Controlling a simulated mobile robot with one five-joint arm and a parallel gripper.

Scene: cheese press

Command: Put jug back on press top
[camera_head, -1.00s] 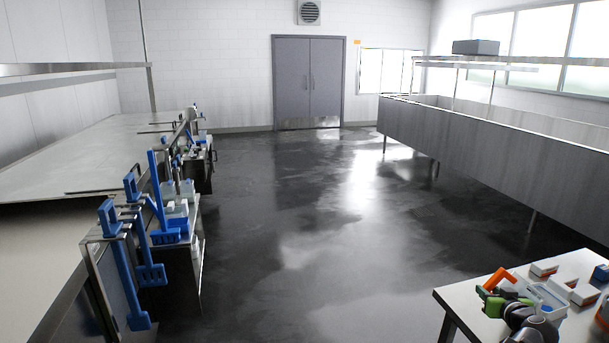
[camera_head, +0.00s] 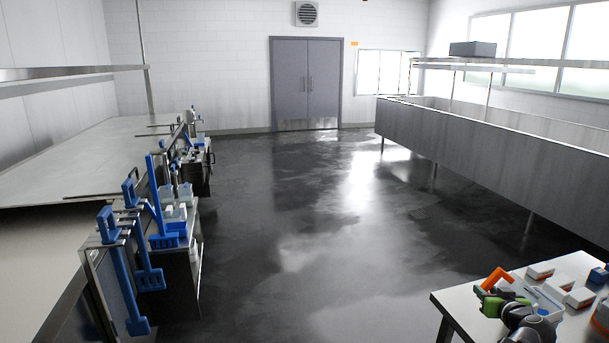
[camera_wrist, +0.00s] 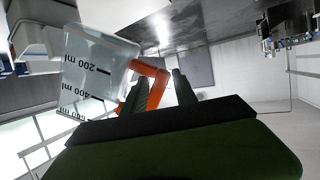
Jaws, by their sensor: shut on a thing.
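My gripper (camera_wrist: 158,92) is shut on the orange handle (camera_wrist: 156,80) of a clear measuring jug (camera_wrist: 88,65) in the wrist view. The jug body has black millilitre marks and stands to the left of the fingers, with the lettering tilted. In the head view the orange handle (camera_head: 497,278) and my green gripper show low on the right, over the corner of a small table; the jug body is hard to make out there. I cannot tell for sure which surface is the press top.
The small table (camera_head: 450,297) holds white blocks (camera_head: 540,270) and other small items. A long steel bench (camera_head: 90,150) runs along the left, with blue tools (camera_head: 117,270) hanging at its edge. A long steel vat (camera_head: 480,145) stands at the right. The dark floor between is clear.

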